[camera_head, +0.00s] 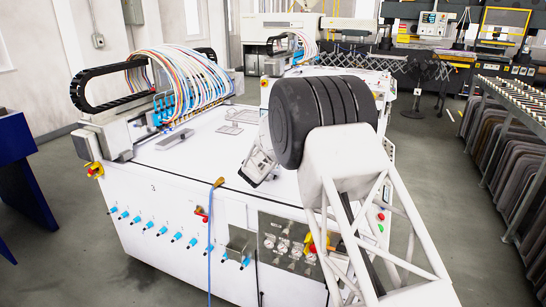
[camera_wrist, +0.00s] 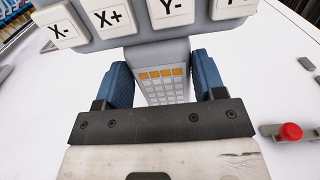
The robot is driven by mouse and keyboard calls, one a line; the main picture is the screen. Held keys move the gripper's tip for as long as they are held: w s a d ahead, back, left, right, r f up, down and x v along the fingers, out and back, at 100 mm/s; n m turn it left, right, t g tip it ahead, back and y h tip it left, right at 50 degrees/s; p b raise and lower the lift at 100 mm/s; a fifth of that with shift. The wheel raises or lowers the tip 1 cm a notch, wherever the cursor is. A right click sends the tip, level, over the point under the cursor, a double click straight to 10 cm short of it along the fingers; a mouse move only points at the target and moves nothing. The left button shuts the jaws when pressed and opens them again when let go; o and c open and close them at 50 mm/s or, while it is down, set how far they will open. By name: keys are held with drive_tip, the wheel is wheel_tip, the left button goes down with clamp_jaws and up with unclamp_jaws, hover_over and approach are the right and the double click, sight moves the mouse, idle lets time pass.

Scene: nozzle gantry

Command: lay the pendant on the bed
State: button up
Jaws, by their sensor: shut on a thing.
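The pendant (camera_wrist: 165,88) is a grey handset with large white keys marked X-, X+ and Y-, and small orange and white keys lower down. My gripper (camera_wrist: 162,76) is shut on it, with one blue finger on each side of its narrower part. The white bed (camera_head: 205,153) is the broad flat top of the machine; it also shows behind the pendant in the wrist view (camera_wrist: 265,75). In the head view my arm hides much of the grip. A tilted pale piece shows left of the arm, over the bed. I cannot tell whether the pendant touches the bed.
A gantry with coloured hoses (camera_head: 190,80) and blue nozzles stands across the bed's far left. Thin flat grey pieces (camera_head: 175,139) lie on the bed near it. A red button (camera_wrist: 291,131) is at the right of the wrist view. The bed's left front is clear.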

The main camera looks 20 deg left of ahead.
drive_tip(key=shift+f, duration=0.7)
drive_tip(key=o, duration=1.1)
drive_tip(key=shift+f, duration=0.2)
drive_tip(key=shift+r, duration=0.15)
drive_tip(key=shift+s, duration=6)
drive_tip(key=shift+d, duration=0.1)
